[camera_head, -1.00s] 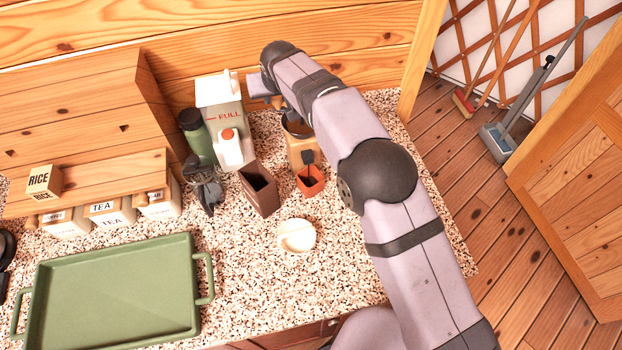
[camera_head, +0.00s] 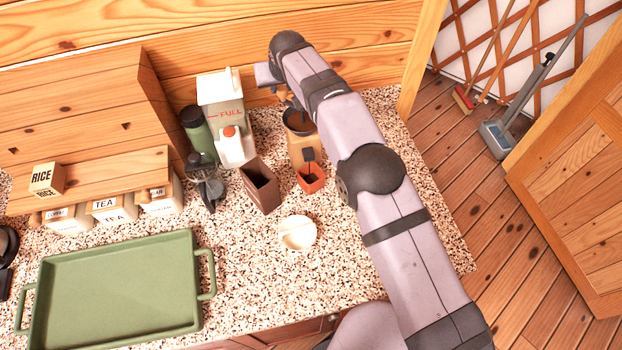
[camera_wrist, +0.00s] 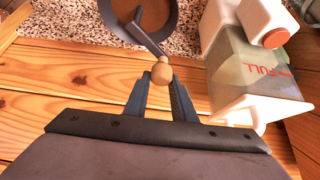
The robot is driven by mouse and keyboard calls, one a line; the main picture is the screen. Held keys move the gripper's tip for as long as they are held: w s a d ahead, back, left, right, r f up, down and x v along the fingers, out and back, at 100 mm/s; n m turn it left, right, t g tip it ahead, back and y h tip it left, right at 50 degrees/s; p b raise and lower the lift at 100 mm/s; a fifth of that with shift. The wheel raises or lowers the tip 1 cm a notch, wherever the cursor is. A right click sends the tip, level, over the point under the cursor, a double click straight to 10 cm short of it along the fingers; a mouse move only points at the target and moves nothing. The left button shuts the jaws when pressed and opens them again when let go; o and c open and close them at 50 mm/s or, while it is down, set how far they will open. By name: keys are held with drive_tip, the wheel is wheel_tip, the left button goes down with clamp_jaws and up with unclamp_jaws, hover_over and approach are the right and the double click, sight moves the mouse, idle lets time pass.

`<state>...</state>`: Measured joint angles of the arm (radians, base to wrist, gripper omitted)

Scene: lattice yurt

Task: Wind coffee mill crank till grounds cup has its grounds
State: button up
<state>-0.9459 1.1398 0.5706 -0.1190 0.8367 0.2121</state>
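The coffee mill (camera_head: 303,150) has a wooden body and a dark round hopper (camera_head: 298,121), whose rim also shows in the wrist view (camera_wrist: 172,20). Its black crank arm (camera_wrist: 150,40) runs from over the hopper to a round wooden knob (camera_wrist: 161,72). My gripper (camera_wrist: 160,88) has a finger on each side of the knob and appears shut on it. In the head view my gripper (camera_head: 277,89) is behind the hopper, partly hidden by my arm. The orange grounds cup (camera_head: 311,181) stands at the mill's front, below a dark spout; its contents are too small to tell.
Left of the mill stand an open brown box (camera_head: 260,187), a jug marked FULL (camera_head: 222,105) and a green flask (camera_head: 199,132). A white bowl (camera_head: 298,233) is in front. A green tray (camera_head: 205,318) lies at left. The wooden wall is close behind the mill.

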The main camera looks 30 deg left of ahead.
drive_tip(key=shift+w+d, duration=0.1)
drive_tip(key=shift+o, duration=0.2)
drive_tip(key=shift+w+d+f, duration=0.1)
drive_tip(key=shift+w+d, duration=0.05)
drive_tip(key=shift+w, duration=0.3)
drive_tip(key=shift+w+d+f, duration=0.1)
drive_tip(key=shift+w, duration=0.3)
drive_tip(key=shift+w+d+r, duration=0.1)
drive_tip(key=shift+w+d, duration=0.2)
drive_tip(key=shift+w, duration=0.3)
drive_tip(key=shift+c, duration=0.2)
drive_tip(key=shift+w, duration=0.1)
drive_tip(key=shift+o, duration=0.2)
drive_tip(key=shift+w+d+f+b, duration=0.2)
drive_tip(key=shift+w+d+b, duration=0.4)
drive_tip(key=shift+b, duration=0.5)
drive_tip(key=shift+w+d+r+b, duration=0.3)
drive_tip(key=shift+w+d, duration=0.1)
drive_tip(key=shift+d, duration=0.25)
drive_tip(key=shift+c, duration=0.2)
drive_tip(key=shift+d+f+b, duration=0.1)
drive_tip(key=shift+f+b, duration=0.1)
drive_tip(key=shift+b, duration=0.25)
